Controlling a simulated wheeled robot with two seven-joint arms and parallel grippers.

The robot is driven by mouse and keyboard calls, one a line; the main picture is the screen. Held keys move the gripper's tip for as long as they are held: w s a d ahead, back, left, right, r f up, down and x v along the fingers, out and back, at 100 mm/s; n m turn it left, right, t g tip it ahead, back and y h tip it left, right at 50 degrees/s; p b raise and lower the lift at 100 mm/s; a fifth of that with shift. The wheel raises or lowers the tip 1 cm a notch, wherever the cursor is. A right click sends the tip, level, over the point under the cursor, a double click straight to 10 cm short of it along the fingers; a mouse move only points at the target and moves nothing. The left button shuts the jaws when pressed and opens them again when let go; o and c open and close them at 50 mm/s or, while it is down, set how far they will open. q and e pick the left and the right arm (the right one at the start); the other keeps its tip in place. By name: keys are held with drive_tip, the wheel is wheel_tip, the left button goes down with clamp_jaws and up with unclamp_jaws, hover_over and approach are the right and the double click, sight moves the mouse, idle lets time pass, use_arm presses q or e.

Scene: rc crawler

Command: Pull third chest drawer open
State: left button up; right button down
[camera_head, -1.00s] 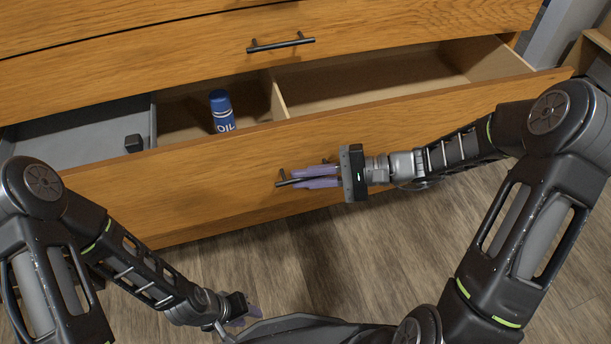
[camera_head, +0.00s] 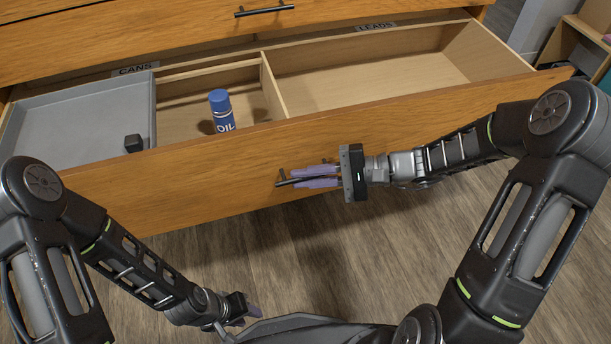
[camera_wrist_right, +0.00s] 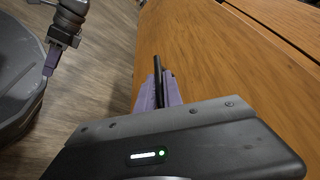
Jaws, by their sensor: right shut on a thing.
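The open chest drawer has a wooden front (camera_head: 215,172) and sticks far out of the chest. It has a left grey tray section (camera_head: 75,125), a middle compartment and a wide right compartment. My right gripper (camera_head: 308,176) is shut on the drawer's dark bar handle (camera_head: 283,179); the handle also shows between the purple fingers in the right wrist view (camera_wrist_right: 157,70). My left gripper (camera_head: 250,312) is low in front of the drawer, away from it. Whether its fingers are open or shut is unclear.
A blue oil bottle (camera_head: 221,110) stands in the middle compartment. A small black cube (camera_head: 133,143) sits in the grey tray. Labels "CANS" (camera_head: 135,69) and "LEADS" (camera_head: 376,27) show at the drawer's back. Another closed drawer with a handle (camera_head: 264,10) is above. Wooden floor (camera_head: 330,260) lies in front.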

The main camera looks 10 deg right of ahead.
drive_tip(key=shift+s, duration=0.2)
drive_tip(key=c, duration=1.5)
unclamp_jaws()
drive_tip(key=shift+d, duration=0.1)
drive_tip(key=p+v, duration=0.1)
drive_tip(key=v, duration=0.6)
drive_tip(key=shift+d, duration=0.35)
drive_tip(key=shift+s, duration=0.1)
